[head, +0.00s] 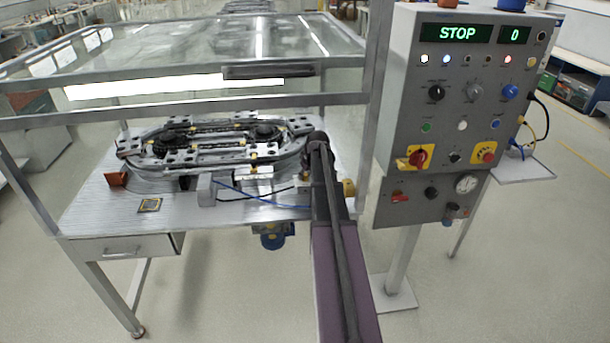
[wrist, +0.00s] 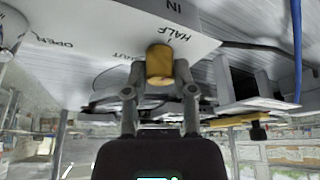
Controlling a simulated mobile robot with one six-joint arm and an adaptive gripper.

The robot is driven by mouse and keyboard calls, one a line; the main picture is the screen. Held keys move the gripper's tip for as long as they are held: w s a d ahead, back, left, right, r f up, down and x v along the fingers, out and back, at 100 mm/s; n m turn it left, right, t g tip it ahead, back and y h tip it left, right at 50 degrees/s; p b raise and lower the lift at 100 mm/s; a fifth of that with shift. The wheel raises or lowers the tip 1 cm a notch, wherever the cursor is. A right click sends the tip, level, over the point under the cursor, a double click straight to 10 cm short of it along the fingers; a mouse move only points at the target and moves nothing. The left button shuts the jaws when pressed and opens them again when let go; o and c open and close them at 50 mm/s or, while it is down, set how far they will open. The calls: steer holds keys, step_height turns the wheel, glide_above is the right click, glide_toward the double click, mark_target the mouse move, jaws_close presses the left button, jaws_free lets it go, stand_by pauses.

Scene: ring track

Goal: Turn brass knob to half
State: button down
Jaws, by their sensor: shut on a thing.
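The brass knob (wrist: 159,66) is a short yellow-gold cylinder in the middle of the wrist view. My gripper (wrist: 160,88) is shut on it, one finger on each side. Behind the knob is a white plate (wrist: 110,22) with upside-down lettering: HALF just above and right of the knob, IN at the top, OPEN at the left, and another word partly hidden by the knob. Which mark the knob points to I cannot tell. In the head view my arm covers the gripper at the table's right front; a small brass-coloured part (head: 349,187) shows beside it.
The oval ring track (head: 215,143) stands on the metal table (head: 90,205) under a clear guard with grey frame bars. A grey control panel (head: 465,105) on a post stands at the right and reads STOP and 0. A blue cable (wrist: 297,50) hangs right of the knob.

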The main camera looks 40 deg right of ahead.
steer(key=shift+n, duration=0.4)
steer(key=shift+c, duration=2.2)
jaws_free()
steer(key=shift+m, duration=0.5)
steer(key=shift+s+r+m+p, duration=0.15)
steer(key=shift+r+m+p, duration=0.15)
steer(key=shift+r+p, duration=0.2)
steer(key=p+v, duration=1)
steer(key=v, duration=0.1)
steer(key=shift+a, duration=0.15)
